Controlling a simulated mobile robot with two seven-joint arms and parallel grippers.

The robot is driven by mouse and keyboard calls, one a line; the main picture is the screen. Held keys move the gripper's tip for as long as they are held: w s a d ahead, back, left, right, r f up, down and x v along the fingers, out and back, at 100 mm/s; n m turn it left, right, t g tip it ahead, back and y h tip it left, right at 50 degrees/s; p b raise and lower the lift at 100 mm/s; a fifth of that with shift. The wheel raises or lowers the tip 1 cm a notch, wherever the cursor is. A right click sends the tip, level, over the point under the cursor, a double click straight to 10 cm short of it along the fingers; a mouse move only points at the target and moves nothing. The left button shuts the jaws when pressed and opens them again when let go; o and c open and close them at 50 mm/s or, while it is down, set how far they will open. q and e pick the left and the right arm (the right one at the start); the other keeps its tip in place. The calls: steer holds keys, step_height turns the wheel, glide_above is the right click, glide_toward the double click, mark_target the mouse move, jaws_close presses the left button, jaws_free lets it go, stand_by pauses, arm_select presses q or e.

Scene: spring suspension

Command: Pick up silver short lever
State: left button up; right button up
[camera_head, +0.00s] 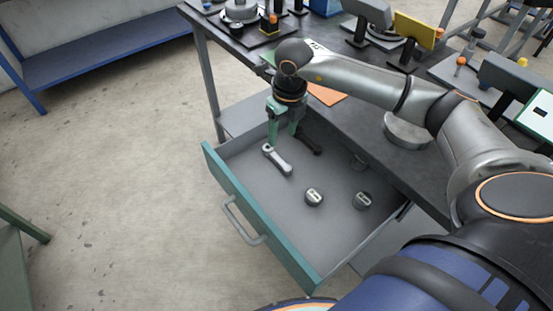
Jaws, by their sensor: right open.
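A silver short lever (277,159) lies on the floor of the open drawer (262,190), near its left end. My right gripper (283,143), with green fingers, points down just above and behind the lever. Its fingers are open, and I see nothing held between them. Whether a fingertip touches the lever, I cannot tell. A black lever-like part (308,144) lies just to the right of the gripper, partly hidden by it. My left gripper is not in view.
Two small round silver-and-black parts (314,197) (362,201) lie in the drawer's right half. The dark worktop (353,130) overhangs the drawer's back and holds a round metal dish (406,130) and an orange sheet (326,94). The drawer's front middle is clear.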

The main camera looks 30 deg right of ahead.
mark_target(277, 158)
steer(key=f, duration=0.3)
steer(key=w+f, duration=0.1)
steer(key=f, duration=0.6)
steer(key=shift+w+a, duration=0.2)
jaws_close()
stand_by(0.3)
